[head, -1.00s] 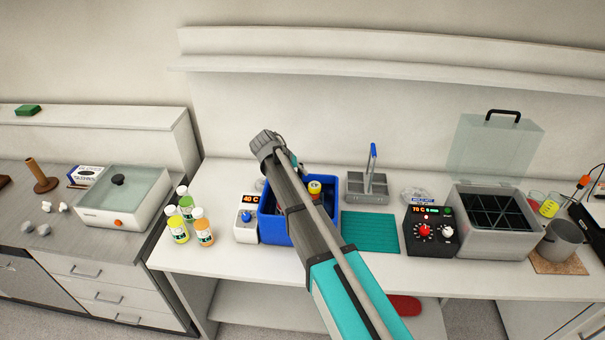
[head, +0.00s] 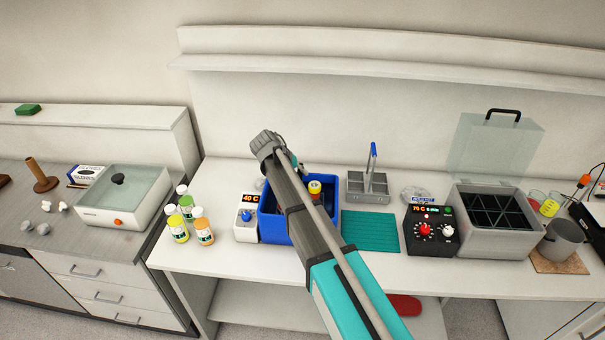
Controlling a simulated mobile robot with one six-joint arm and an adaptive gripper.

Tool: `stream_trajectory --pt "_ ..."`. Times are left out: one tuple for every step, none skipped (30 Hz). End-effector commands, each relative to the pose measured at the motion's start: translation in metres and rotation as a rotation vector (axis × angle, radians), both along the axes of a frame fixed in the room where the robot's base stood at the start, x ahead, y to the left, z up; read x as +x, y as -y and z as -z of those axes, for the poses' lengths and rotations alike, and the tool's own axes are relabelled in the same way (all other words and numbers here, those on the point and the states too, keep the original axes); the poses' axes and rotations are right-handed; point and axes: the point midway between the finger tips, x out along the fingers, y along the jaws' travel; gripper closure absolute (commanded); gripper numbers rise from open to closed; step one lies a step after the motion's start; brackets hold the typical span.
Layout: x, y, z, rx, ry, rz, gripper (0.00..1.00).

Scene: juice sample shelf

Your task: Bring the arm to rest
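My arm reaches up from the lower right over the white bench (head: 225,262), and its end stands above a blue tub (head: 330,233). My gripper is hidden behind the arm's end; only a small dark bit shows at its right side, so I cannot see its fingers or whether it holds anything. An orange and yellow bottle with a white cap (head: 315,188) shows in the tub, just right of my arm. The arm covers much of the tub's inside.
Several juice bottles (head: 186,217) stand left of the tub, beside a white 40 C controller (head: 246,222). To the right are a grey caddy (head: 368,196), teal mat (head: 370,230), black control box (head: 431,228), and grey bath with its lid raised (head: 485,240). A shelf (head: 400,77) runs above.

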Motion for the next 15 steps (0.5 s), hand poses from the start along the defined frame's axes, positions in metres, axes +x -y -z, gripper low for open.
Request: stream_trajectory --pt "-0.0009 0.0006 0.0006 0.000 -0.001 0.001 0.62" --pt "-0.0008 0.0006 0.0006 0.000 -0.001 0.001 0.56" --pt "-0.0008 0.0006 0.0006 0.000 -0.001 0.001 0.49" --pt "-0.0006 0.0004 0.0005 0.000 -0.001 0.001 0.44" --pt "-0.0005 0.0004 0.0005 0.000 0.000 0.000 0.38" --pt "-0.0005 0.0004 0.0004 0.000 0.000 0.000 0.35" --pt "-0.0004 0.0003 0.0003 0.000 0.000 0.000 0.35" --pt "-0.0003 0.0003 0.0003 0.000 0.000 0.000 0.35" --pt "-0.0002 0.0002 0.0002 0.000 0.000 0.000 0.35" --pt "-0.0001 0.0001 0.0002 0.000 0.000 0.000 0.35" --pt "-0.0001 0.0002 0.0002 0.000 0.001 -0.001 0.35" --pt "0.0000 0.0002 0.0001 0.000 0.001 -0.001 0.35" --pt "0.0000 0.0002 0.0001 0.000 0.001 -0.001 0.35" --pt "-0.0002 -0.0002 0.0007 0.002 0.000 -0.001 0.35" --pt "-0.0002 -0.0002 0.0007 0.001 0.000 0.000 0.35"
